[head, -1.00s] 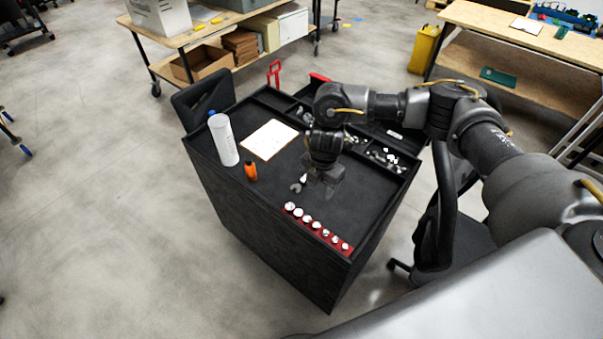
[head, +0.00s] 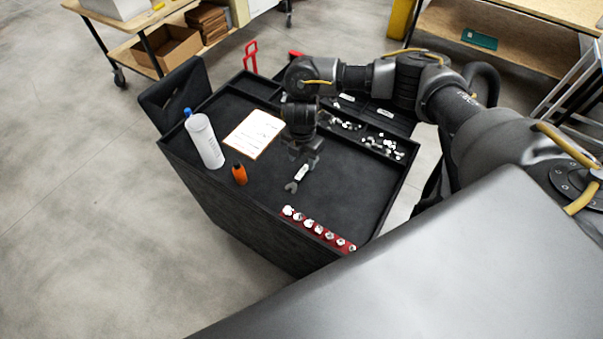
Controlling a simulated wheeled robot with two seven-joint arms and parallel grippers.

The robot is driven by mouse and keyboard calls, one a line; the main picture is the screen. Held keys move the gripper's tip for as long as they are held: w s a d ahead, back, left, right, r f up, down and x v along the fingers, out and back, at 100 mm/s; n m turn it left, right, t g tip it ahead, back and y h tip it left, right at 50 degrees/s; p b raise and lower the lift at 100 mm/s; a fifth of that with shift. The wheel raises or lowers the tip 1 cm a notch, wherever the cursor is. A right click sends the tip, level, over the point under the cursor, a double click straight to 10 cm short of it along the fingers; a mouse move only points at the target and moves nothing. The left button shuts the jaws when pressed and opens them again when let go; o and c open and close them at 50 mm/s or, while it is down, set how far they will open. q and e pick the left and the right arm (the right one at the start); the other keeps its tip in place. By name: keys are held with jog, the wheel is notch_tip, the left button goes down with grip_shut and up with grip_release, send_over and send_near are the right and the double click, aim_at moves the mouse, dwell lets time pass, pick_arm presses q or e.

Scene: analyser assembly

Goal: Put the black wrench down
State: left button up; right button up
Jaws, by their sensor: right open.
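The wrench (head: 291,187) lies on the black top of the tool cart (head: 340,193), its grey open-ended head pointing toward the lower left. A pale strip shows on its handle, just below my right gripper (head: 305,164). My right gripper is open, pointing down over the handle end of the wrench. The far end of the handle is hidden by the gripper, and I cannot tell whether the fingers touch it. My left gripper is not in view.
A red strip of several sockets (head: 318,230) lies at the cart's near edge. Trays of small parts (head: 382,147) line the back right.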

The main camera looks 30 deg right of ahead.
aim_at(302, 173)
jog(key=shift+w+f, duration=0.25)
jog(key=shift+f, duration=0.9)
jog(key=shift+s+f, duration=0.15)
jog(key=shift+f, duration=0.2)
jog(key=f, duration=0.3)
jog(key=f+b, duration=0.1)
jog(key=shift+w+d+f, duration=0.15)
jog(key=shift+w+f, duration=0.05)
jog(key=shift+w, duration=0.05)
jog(key=shift+s+r, duration=0.1)
grip_shut()
